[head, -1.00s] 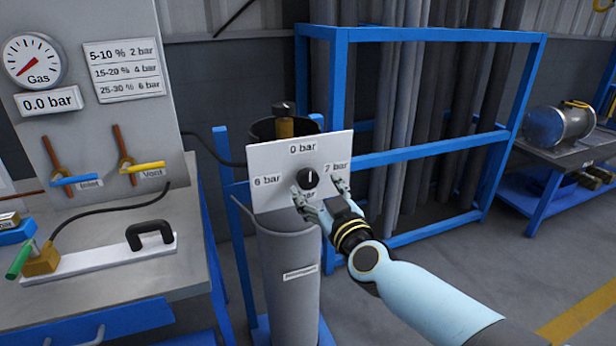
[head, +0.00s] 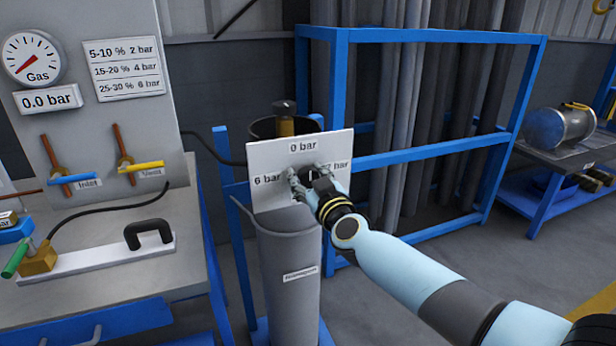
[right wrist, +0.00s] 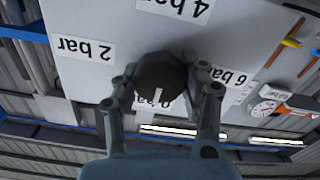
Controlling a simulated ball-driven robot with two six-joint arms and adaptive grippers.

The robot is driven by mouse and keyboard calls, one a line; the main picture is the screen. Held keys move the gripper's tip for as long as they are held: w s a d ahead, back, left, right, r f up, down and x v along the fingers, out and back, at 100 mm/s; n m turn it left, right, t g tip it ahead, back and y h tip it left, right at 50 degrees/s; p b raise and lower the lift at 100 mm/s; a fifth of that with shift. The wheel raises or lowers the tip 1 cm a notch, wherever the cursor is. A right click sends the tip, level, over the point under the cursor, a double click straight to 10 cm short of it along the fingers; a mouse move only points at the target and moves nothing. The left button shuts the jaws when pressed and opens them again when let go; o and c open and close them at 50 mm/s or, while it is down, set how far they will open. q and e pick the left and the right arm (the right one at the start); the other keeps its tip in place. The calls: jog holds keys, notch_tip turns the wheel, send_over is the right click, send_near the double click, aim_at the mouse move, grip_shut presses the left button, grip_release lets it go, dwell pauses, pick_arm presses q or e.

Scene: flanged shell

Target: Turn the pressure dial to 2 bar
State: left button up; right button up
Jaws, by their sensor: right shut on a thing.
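The pressure dial is a dark round knob (right wrist: 160,72) on a white plate (head: 272,156). The plate carries 0 bar at the top, 2 bar at the right and 6 bar at the left. A 4 bar label also shows in the right wrist view, where the plate appears upside down. The knob's white mark points to 0 bar. My right gripper (head: 312,176) is at the dial, and its fingers hide much of it in the head view. In the right wrist view it is shut on the dial, a finger on either side. My left gripper is not in view.
The plate is in front of a grey cylinder (head: 288,265). A gas panel at the left has a round gauge (head: 32,57) and a 0.0 bar display (head: 49,98). A blue rack (head: 440,35) stands behind, to the right. A bench with a metal tank (head: 560,126) is farther right.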

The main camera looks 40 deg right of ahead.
jog(key=c, duration=0.3)
jog(key=shift+c, duration=0.2)
jog(key=m, duration=0.3)
jog(key=shift+m+p, duration=0.3)
jog(key=shift+p, duration=0.1)
jog(key=m, duration=0.4)
jog(key=shift+d, duration=0.15)
jog(key=m, duration=0.5)
jog(key=shift+s+f, duration=0.1)
jog(key=shift+f, duration=0.05)
jog(key=shift+d+m+b, duration=0.1)
jog(key=shift+m+b, duration=0.25)
jog(key=shift+m, duration=2.15)
jog(key=shift+f, duration=0.1)
